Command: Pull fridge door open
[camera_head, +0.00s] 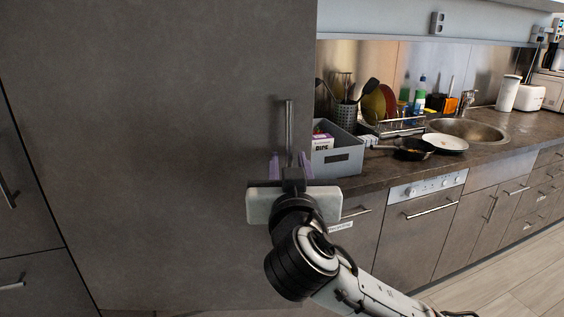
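The fridge door (160,130) is a large flat grey-brown panel filling the left half of the head view. It looks closed. Its handle (289,122) is a thin vertical metal bar near the door's right edge. My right gripper (290,160) is in front of the handle's lower part. Its two purple fingers are apart, one on each side of the bar, with a gap showing to each. I cannot tell how deep the bar sits between them. The gripper body hides the handle's lower end. My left gripper is not in view.
Right of the door runs a dark counter (385,172) with a grey bin (337,160), a pan (412,152), a white plate (444,142) and a sink (468,130). Cabinets with bar handles stand below. Wooden floor (510,275) is free at lower right.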

